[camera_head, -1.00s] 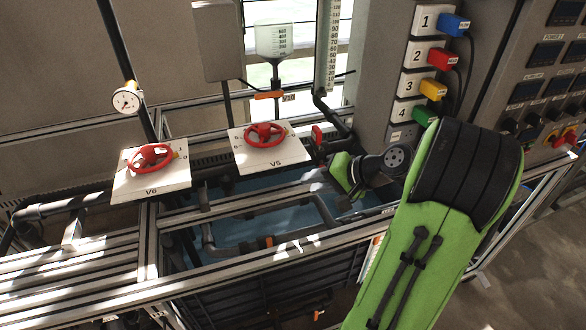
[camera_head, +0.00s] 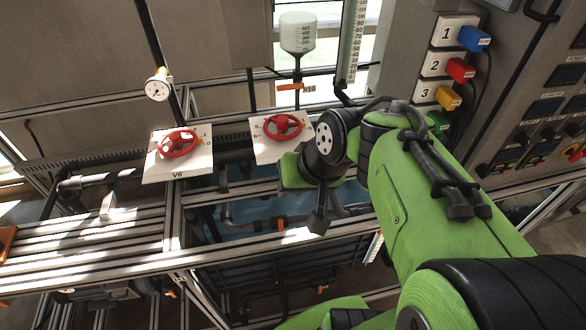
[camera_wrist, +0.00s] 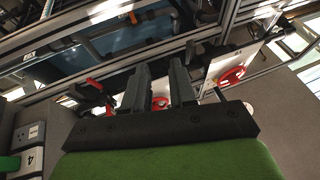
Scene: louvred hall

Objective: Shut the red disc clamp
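No part is plainly labelled as the red disc clamp. A small red lever (camera_wrist: 95,86) shows left of my fingers in the wrist view and may be it; in the head view my arm hides that area. My gripper (camera_head: 318,222) hangs over the frame's front rail in the head view. In the wrist view my gripper (camera_wrist: 160,76) has its two dark fingers apart with nothing between them. A red handwheel on the V5 plate (camera_head: 267,150) is close behind my wrist. Another red handwheel (camera_head: 178,143) sits on the V6 plate (camera_head: 165,170).
A blue basin (camera_head: 240,212) lies below the aluminium rails (camera_head: 110,262). A gauge (camera_head: 158,84), a clear funnel vessel (camera_head: 298,34) and an orange-handled valve (camera_head: 290,87) stand behind. A panel with numbered sockets and coloured plugs (camera_head: 460,70) is at the right.

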